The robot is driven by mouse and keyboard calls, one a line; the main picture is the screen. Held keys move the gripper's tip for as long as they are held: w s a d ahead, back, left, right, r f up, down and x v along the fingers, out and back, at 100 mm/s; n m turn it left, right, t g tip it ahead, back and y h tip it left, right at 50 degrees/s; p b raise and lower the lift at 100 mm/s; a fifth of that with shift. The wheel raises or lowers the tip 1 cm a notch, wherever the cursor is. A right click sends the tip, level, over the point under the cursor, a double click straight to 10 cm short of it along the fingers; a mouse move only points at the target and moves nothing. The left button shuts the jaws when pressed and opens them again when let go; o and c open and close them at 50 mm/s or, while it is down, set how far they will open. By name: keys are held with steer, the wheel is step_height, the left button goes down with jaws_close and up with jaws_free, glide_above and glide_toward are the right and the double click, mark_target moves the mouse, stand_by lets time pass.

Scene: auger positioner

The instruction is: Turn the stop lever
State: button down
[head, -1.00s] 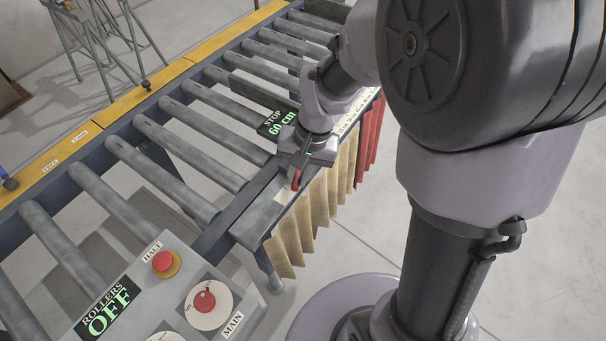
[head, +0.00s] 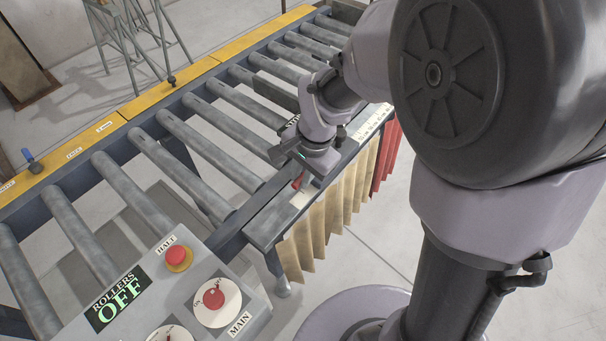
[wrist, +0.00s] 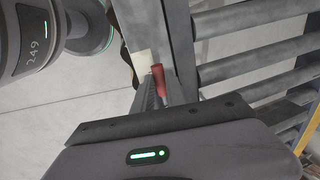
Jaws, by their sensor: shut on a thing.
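The stop lever (head: 297,184) is a small red handle on the near rail of the roller conveyor. In the head view only its red end shows beside my gripper (head: 303,178). In the wrist view the red lever (wrist: 158,79) sticks out at the tips of my gripper (wrist: 154,92). My gripper is shut on it, low over the rail. Its base is hidden by my fingers. The stop display behind is almost fully covered by my gripper.
A control panel with a HALT button (head: 178,257), a MAIN dial (head: 217,299) and a display reading ROLLERS OFF (head: 119,297) stands at front left. Conveyor rollers (head: 183,149) run behind the rail. Tan strips (head: 333,213) and red strips hang below the rail.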

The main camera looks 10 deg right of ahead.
steer(key=shift+w, duration=0.1)
steer(key=c, duration=1.4)
jaws_free()
steer(key=shift+o, duration=0.2)
step_height(320, 180, up, 17)
steer(key=s+d+p, duration=0.2)
steer(key=p, duration=0.4)
steer(key=shift+s+d, duration=0.15)
steer(key=shift+s, duration=0.15)
steer(key=s+f+n+t+b, duration=0.2)
steer(key=s+f+b, duration=0.1)
steer(key=s+b, duration=0.2)
steer(key=s+f+n+t+b, duration=0.2)
steer(key=s+b, duration=0.3)
steer(key=s, duration=0.3)
steer(key=shift+d+f+n+y, duration=0.25)
steer(key=shift+f+n, duration=0.25)
steer(key=shift+n, duration=0.3)
